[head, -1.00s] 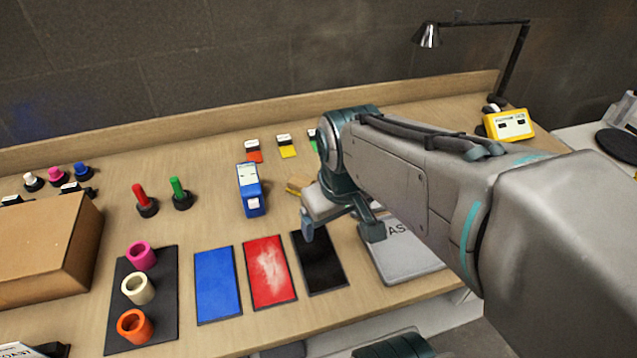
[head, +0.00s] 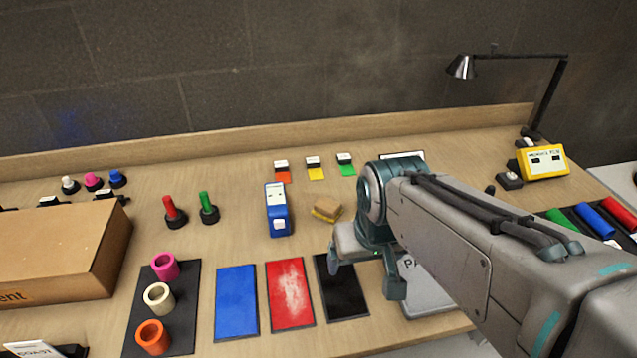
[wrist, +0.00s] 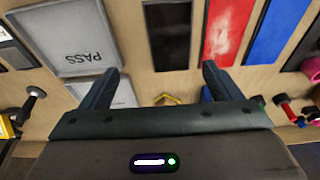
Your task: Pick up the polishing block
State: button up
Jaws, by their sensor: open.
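The polishing block looks to be the small tan and yellow block (head: 326,209) lying on the bench, right of the blue box-shaped item. In the head view it is clear of my gripper (head: 365,274), which hangs over the bench to its right and nearer the front edge. In the wrist view a yellow part of the block (wrist: 167,99) shows just beyond the gripper body, between the fingers; the rest is hidden. My gripper is open and empty, its two fingers (wrist: 161,69) spread apart, and touches nothing that I can see.
A blue upright item (head: 277,210) stands close left of the block. Blue (head: 237,302), red (head: 290,293) and black (head: 341,290) panels lie in front. A grey PASS tray (head: 425,297) lies under my arm. A cardboard box (head: 60,255) stands at left.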

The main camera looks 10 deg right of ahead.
jog(key=shift+c, duration=1)
jog(key=shift+w+r, duration=0.1)
jog(key=shift+w, duration=0.05)
jog(key=shift+c, duration=0.2)
jog(key=w+r+n+g+h+p, duration=0.1)
jog(key=w+r+n+p, duration=0.25)
jog(key=w, duration=0.85)
jog(key=n+g+y+p, duration=0.1)
jog(key=n+g+p, duration=0.1)
jog(key=n+p, duration=0.35)
send_over(327, 204)
jog(key=f, duration=1.2)
jog(key=shift+d, duration=0.2)
jog(key=shift+a+f+p, duration=0.2)
jog(key=shift+f+p, duration=0.6)
jog(key=shift+f, duration=2.15)
jog(key=shift+c, duration=0.2)
